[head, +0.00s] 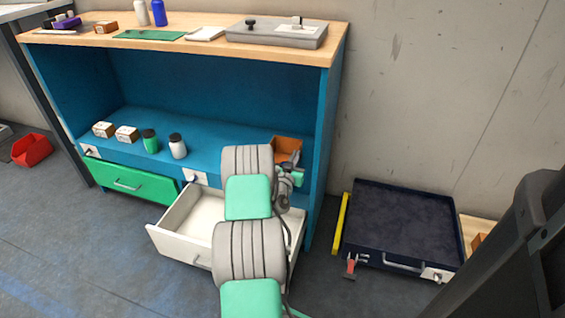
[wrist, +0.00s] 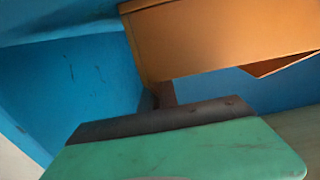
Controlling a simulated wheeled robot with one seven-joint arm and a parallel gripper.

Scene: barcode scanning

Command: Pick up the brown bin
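The brown bin (head: 287,148) is at the right end of the blue middle shelf in the head view, partly hidden by my arm. My gripper (head: 292,174) is right in front of it, at the shelf's front edge. In the wrist view the bin (wrist: 215,40) fills the upper right, close up. A dark finger part of my gripper (wrist: 164,94) meets or overlaps the bin's lower left edge. I cannot tell whether the fingers are closed on the bin, or whether it rests on the shelf.
A white drawer (head: 190,228) stands open below my arm. The blue side panel (head: 328,140) is close on the right. A green bottle (head: 150,141), a white bottle (head: 177,146) and small boxes stand left on the shelf. A dark case (head: 405,222) lies on the floor at right.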

